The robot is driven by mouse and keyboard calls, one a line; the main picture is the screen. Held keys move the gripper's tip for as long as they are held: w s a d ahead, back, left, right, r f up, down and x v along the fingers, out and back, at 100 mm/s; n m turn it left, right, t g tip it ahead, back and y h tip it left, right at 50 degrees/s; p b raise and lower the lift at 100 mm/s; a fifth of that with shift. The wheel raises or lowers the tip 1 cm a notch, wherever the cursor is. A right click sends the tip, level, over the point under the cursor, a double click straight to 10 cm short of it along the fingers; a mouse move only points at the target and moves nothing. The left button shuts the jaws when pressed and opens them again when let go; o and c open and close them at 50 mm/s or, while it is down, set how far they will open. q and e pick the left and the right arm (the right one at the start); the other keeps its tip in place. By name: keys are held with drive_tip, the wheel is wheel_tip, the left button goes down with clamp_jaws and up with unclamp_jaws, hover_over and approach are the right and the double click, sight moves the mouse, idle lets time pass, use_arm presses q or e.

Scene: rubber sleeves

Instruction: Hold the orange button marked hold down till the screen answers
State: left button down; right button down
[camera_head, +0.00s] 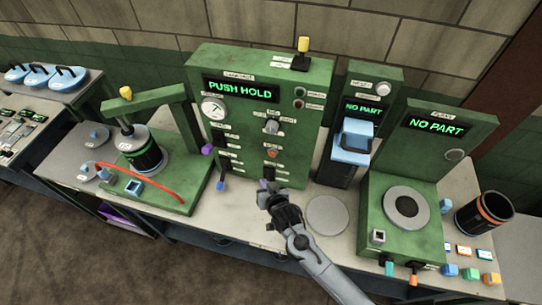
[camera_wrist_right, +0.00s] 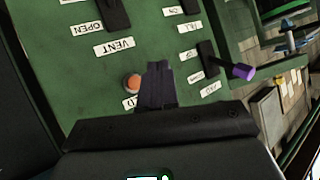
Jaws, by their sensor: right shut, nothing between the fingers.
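The orange button (camera_head: 272,153) is on the front of the middle green panel (camera_head: 318,110). Its screen (camera_head: 241,89) reads PUSH HOLD. In the right wrist view, the button (camera_wrist_right: 132,84) shows beside my fingertips, its label partly hidden. My right gripper (camera_head: 267,187) is shut and empty, in front of the panel's lower part. In the head view its tips show below the button, apart from it. In the right wrist view, the fingers (camera_wrist_right: 157,85) overlap the button's edge; whether they touch it I cannot tell. My left gripper is out of view.
A purple-ended lever (camera_head: 207,150) sticks out left of the button. A round grey plate (camera_head: 327,215) lies on the bench at right. A blue-topped unit (camera_head: 353,140) and a green station (camera_head: 405,235) stand further right, both screens reading NO PART.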

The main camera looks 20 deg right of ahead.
sight(272, 154)
drive_tip(key=shift+w, duration=0.1)
idle(0.3)
drive_tip(key=w+d+b, duration=0.4)
drive_tip(key=w+d, duration=0.1)
drive_tip(key=w, duration=0.1)
drive_tip(key=shift+w+d, duration=0.15)
drive_tip(key=shift+w, duration=0.25)
idle(0.9)
idle(0.8)
drive_tip(key=shift+w+d, duration=0.2)
drive_tip(key=shift+w, duration=0.1)
idle(0.4)
drive_tip(key=shift+w+d, duration=0.1)
idle(0.5)
